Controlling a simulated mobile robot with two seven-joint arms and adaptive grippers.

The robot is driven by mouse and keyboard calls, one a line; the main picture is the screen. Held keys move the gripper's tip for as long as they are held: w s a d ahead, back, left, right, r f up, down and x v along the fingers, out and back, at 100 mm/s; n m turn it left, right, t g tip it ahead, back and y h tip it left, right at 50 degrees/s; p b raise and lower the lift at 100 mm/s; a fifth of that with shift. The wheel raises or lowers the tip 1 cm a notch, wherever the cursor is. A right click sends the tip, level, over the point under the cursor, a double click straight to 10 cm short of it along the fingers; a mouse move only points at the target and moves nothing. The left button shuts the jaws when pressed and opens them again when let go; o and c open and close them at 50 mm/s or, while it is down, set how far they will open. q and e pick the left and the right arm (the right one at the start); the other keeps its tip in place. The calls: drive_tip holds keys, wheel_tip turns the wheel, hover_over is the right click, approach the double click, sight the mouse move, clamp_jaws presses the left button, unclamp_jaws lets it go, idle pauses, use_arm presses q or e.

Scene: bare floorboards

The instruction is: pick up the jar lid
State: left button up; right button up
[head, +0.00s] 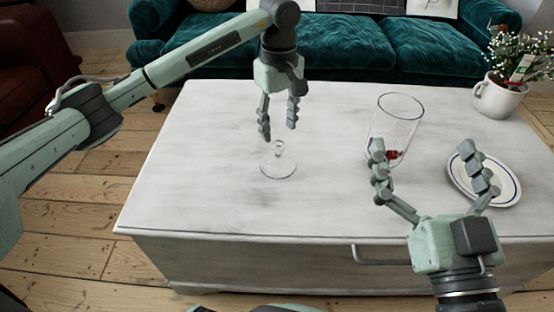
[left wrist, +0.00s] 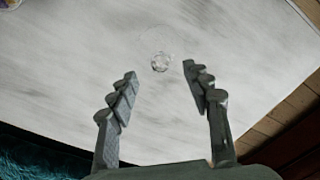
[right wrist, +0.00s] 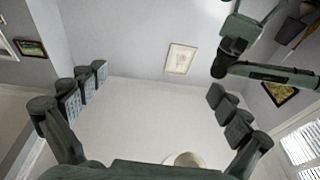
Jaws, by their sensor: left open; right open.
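The jar lid (head: 279,168) is a clear glass disc with a small knob, lying flat with the knob up on the white table. It also shows in the left wrist view (left wrist: 160,62), its knob ahead between the finger lines. My left gripper (head: 278,131) is open and empty, pointing down just above the lid, apparently not touching it. A clear glass jar (head: 402,108) stands open to the right, with something small and red inside near its bottom.
The white table (head: 200,180) has a metal handle (head: 375,258) on its front. A blue-rimmed white plate (head: 507,190) lies right, partly behind my right finger. A white mug with a flowering plant (head: 497,100) stands at the back right. The table's left side is clear. A teal sofa (head: 350,50) is behind.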

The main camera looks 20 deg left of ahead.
sight(278, 143)
use_arm(q)
wheel_tip(278, 143, down, 6)
drive_tip(key=shift+f, duration=0.1)
use_arm(e)
drive_tip(key=shift+s+a+r+t+y, duration=0.1)
drive_tip(key=shift+s+r+t+y, duration=0.2)
drive_tip(key=shift+r, duration=0.3)
drive_tip(key=shift+s+a+r+t+y, duration=0.15)
drive_tip(key=shift+r+t, duration=0.25)
drive_tip(key=shift+r, duration=0.2)
use_arm(q)
drive_tip(key=shift+c, duration=0.6)
use_arm(e)
drive_tip(key=shift+d, duration=0.1)
use_arm(q)
clamp_jaws()
